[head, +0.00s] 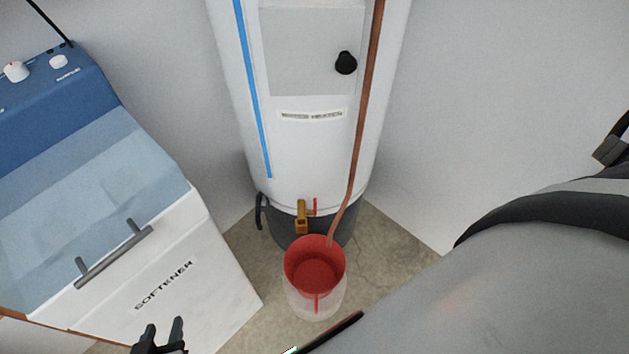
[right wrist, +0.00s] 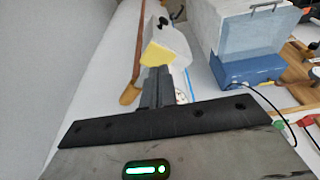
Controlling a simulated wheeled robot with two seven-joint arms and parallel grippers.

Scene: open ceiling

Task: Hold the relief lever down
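The white water heater (head: 310,150) stands in the middle of the head view. In the right wrist view, a yellow piece (right wrist: 157,54) that may be the relief lever lies at the tips of my right gripper (right wrist: 157,73). The right fingers are close together; I cannot tell whether they touch the yellow piece. The right gripper is out of the head view. My left gripper (head: 164,326) is open and empty at the bottom left, in front of the softener.
The softener (head: 205,270) with its handle (head: 113,257) stands left of the heater. A brass drain valve (head: 301,216) with a red handle sits low on the heater. My right arm fills the lower right of the head view. Some floor (head: 390,245) is clear right of the bucket.

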